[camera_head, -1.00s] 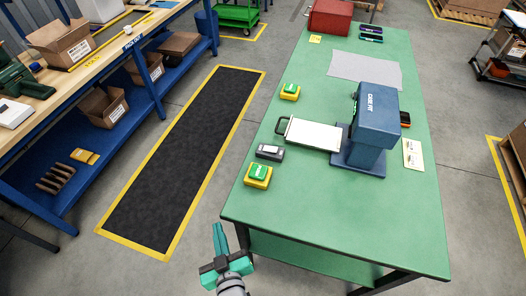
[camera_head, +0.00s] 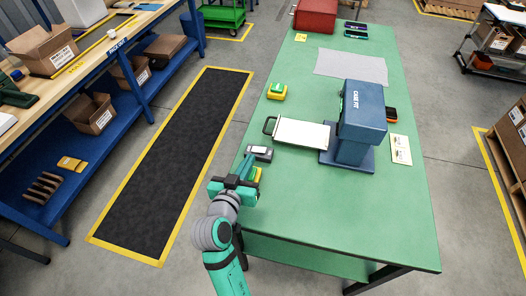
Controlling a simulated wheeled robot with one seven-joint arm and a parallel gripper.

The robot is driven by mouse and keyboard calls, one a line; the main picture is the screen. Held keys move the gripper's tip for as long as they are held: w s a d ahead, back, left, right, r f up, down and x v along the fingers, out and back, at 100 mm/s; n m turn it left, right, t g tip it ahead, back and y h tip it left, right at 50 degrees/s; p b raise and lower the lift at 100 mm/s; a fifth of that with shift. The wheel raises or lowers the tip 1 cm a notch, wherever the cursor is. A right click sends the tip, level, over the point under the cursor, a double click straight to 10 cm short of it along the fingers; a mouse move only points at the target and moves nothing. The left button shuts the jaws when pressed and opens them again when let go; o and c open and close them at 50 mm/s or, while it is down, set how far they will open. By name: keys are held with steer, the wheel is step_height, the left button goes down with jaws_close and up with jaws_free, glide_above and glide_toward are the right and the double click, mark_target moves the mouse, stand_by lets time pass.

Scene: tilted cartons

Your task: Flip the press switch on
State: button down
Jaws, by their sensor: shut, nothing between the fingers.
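The blue press (camera_head: 361,115), marked CASE FIT, stands on the green table with a white tray (camera_head: 302,133) at its left. A small grey switch box (camera_head: 262,154) with a dark lower body lies left of the tray, near the table's left edge. My gripper (camera_head: 249,160) is shut and empty, with its teal fingertips beside the left end of the switch box. I cannot tell whether they touch it. The switch's position is too small to read. A near yellow box with a green button (camera_head: 257,176) is mostly hidden behind my gripper.
Another yellow button box (camera_head: 277,91) sits farther back along the left edge. A grey sheet (camera_head: 350,66), a red box (camera_head: 316,15) and a paper card (camera_head: 400,149) also lie on the green table (camera_head: 350,215). The table's near part is clear.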

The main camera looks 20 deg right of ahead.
glide_above(259, 150)
steer(key=s+a, duration=0.1)
steer(key=s, duration=0.1)
step_height(259, 150, down, 2)
steer(key=shift+f, duration=0.2)
steer(key=shift+s+f, duration=0.25)
steer(key=shift+f, duration=1)
steer(key=shift+d+f, duration=0.15)
steer(key=shift+f, duration=0.6)
